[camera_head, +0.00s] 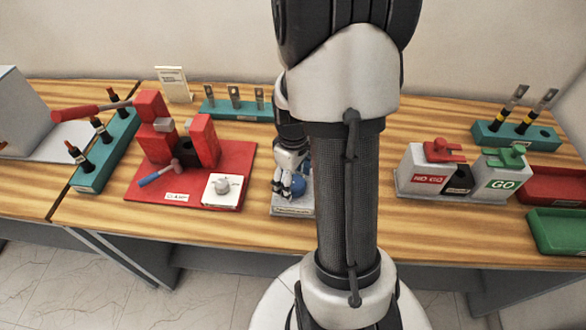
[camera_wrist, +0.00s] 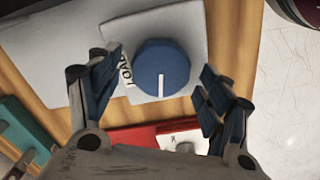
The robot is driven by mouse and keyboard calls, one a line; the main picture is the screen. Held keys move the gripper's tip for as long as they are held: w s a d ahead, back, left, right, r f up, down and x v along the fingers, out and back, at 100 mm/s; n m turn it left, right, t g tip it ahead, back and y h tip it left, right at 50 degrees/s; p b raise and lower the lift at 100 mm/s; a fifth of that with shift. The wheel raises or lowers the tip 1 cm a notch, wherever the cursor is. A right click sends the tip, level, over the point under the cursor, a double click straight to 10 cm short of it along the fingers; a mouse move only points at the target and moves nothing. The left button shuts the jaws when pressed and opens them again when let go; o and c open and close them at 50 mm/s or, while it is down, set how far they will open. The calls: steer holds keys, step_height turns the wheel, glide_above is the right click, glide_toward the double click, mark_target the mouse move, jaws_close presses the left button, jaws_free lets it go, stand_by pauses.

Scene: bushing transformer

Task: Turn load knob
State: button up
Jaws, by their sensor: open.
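The load knob (camera_wrist: 162,68) is blue and round with a white pointer line. It sits on a light grey panel (camera_wrist: 190,20) with a partly hidden "LOAD" label (camera_wrist: 127,68). My gripper (camera_wrist: 160,88) is open in the wrist view, with one finger on each side of the knob's near part and visible gaps to it. In the head view, my gripper (camera_head: 283,188) is beside the blue knob (camera_head: 297,185) over its grey base (camera_head: 290,208). My arm hides the right side of that base.
A red clamp stand (camera_head: 240,160) with a white knob box (camera_head: 222,190) is to the left. Teal racks (camera_head: 240,110) stand at the back and sides. NO GO and GO blocks (camera_head: 428,172) and red and green trays (camera_head: 560,230) are to the right. Bare table lies between.

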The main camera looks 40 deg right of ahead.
step_height(320, 180, up, 12)
steer(key=shift+f, duration=0.25)
stand_by(0.3)
step_height(320, 180, up, 5)
steer(key=m+p, duration=0.4)
steer(key=m, duration=1.7)
glide_above(294, 181)
step_height(294, 181, down, 17)
steer(key=b, duration=0.5)
steer(key=shift+s+d+r, duration=0.1)
steer(key=shift+s+r, duration=0.05)
steer(key=shift+c, duration=0.4)
steer(key=c, duration=1)
